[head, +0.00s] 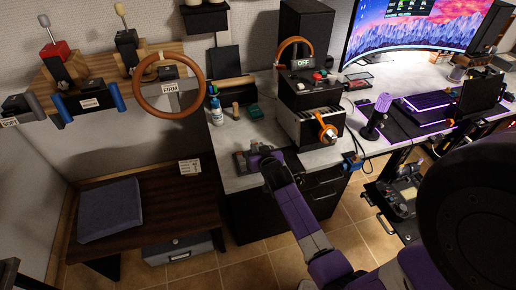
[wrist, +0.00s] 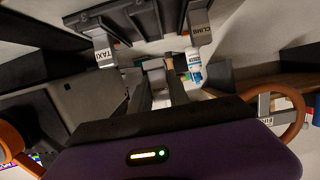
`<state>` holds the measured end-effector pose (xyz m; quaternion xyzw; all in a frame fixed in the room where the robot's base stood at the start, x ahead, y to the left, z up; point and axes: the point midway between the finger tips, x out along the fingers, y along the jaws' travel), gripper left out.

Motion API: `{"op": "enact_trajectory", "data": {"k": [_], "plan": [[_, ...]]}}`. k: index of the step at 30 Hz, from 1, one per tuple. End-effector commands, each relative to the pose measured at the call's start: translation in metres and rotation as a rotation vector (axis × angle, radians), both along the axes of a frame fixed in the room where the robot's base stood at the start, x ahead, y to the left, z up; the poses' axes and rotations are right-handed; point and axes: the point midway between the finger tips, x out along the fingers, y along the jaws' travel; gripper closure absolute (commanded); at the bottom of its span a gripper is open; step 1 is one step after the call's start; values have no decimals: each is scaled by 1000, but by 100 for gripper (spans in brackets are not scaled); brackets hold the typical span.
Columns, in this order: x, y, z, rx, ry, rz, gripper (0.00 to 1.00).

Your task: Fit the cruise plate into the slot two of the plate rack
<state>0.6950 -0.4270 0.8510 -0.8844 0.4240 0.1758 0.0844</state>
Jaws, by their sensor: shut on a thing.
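My gripper (wrist: 160,95) points up the middle of the wrist view and is shut on a small plate with a pale tag (wrist: 154,66). I take this to be the cruise plate, but its label is not readable. A dark rack (wrist: 137,20) lies just beyond it. A plate tagged TAXI (wrist: 104,54) is on the rack's left and one tagged CLIMB (wrist: 199,34) on its right. The held plate is between them; how deep it sits is hidden. In the head view my gripper (head: 260,155) is low over the left desk's front, largely hiding the rack.
A white and blue bottle (head: 216,109) stands behind my gripper and also shows in the wrist view (wrist: 194,66). A black box with an orange handle (head: 308,125) stands to the right. An orange ring (head: 170,86) hangs on the left. A low wooden bench (head: 150,205) is below left.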

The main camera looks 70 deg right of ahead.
Motion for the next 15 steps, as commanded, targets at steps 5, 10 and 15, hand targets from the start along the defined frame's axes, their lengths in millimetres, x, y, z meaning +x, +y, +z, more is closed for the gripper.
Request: {"op": "enact_trajectory", "data": {"k": [5, 10, 15], "plan": [[0, 1, 0, -1, 0, 1, 100], [-1, 1, -3, -1, -1, 1, 100], [0, 1, -9, -1, -1, 1, 100]]}}
